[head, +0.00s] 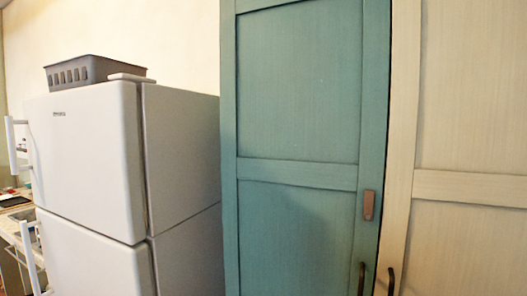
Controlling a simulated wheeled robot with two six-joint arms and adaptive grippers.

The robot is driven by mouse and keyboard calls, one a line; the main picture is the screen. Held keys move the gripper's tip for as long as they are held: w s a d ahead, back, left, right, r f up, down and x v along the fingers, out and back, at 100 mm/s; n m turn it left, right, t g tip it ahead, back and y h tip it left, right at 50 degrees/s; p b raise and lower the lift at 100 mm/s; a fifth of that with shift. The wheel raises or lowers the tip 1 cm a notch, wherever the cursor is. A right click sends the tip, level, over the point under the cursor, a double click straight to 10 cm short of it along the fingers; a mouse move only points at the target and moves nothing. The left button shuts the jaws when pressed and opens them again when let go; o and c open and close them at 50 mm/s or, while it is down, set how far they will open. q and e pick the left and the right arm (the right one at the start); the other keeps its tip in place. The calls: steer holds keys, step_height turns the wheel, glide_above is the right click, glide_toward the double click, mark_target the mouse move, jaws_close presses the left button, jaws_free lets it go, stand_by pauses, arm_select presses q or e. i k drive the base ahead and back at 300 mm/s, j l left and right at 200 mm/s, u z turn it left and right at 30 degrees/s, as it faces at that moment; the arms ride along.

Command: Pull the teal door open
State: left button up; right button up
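The teal door (297,90) is a tall panelled cabinet door in the middle of the head view. It looks shut, its right edge beside the pale door. A dark curved handle (361,279) sits low near its right edge, its lower end cut off by the picture's bottom. A small brown plate (368,205) is fixed above that handle. Neither of my grippers shows in the head view. A soft shadow falls on the teal door's lower panel.
A pale wooden door (470,90) with its own dark handle (391,281) stands right of the teal door. A white fridge (90,160) stands to the left, with a grey basket (95,71) on top. A cluttered counter (14,205) shows at far left.

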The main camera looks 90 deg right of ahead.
mark_target(304, 84)
steer(key=z, duration=2.85)
